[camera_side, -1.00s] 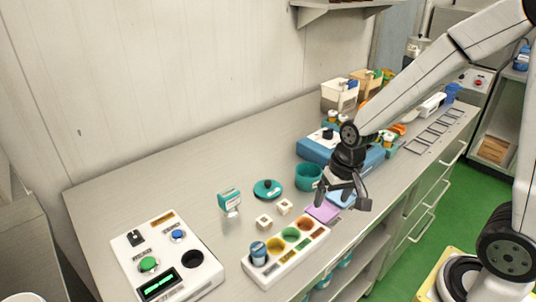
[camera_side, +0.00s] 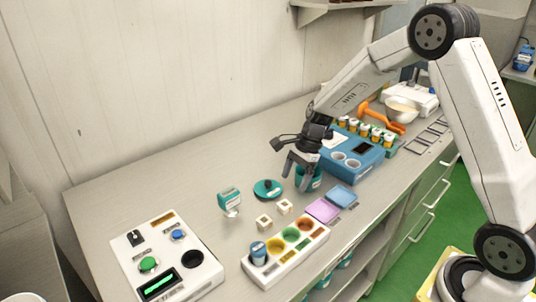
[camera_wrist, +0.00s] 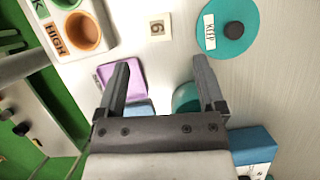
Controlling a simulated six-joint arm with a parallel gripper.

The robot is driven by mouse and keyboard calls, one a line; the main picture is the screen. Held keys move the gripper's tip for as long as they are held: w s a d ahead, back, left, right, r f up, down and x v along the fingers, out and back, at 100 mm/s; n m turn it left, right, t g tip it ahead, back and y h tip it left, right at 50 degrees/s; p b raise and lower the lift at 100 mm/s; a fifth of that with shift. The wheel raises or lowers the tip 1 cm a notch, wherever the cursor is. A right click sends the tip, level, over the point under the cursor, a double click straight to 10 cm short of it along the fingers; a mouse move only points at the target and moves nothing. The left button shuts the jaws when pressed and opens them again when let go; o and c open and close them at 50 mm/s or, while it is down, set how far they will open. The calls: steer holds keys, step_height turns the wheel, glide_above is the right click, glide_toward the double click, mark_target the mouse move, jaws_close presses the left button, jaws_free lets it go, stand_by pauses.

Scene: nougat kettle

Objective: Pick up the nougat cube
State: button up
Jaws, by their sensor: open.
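Two small cream cubes with dark marks stand on the counter in the side view, a front-left cube (camera_side: 264,221) and a back-right cube (camera_side: 284,206); I cannot tell which is the nougat cube. One marked cream cube (camera_wrist: 157,28) shows near the top of the wrist view, beyond my fingertips; the other is not visible there. My gripper (camera_side: 295,171) is open and empty, above the counter by the teal pot, behind and right of the cubes. In the wrist view my gripper (camera_wrist: 160,63) has its fingers wide apart, with nothing between them.
A teal pot (camera_side: 315,182) stands below my gripper. A teal lid (camera_side: 267,190) with a black knob lies behind the cubes. A tray of coloured wells (camera_side: 287,258) is in front, with pink (camera_side: 322,210) and blue (camera_side: 342,196) pads to the right. A control panel (camera_side: 167,262) stands left.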

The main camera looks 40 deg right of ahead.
mark_target(285, 203)
steer(key=shift+x, duration=1.3)
steer(key=shift+a+f, duration=0.1)
steer(key=shift+x, duration=2.45)
steer(key=shift+s, duration=0.1)
jaws_close()
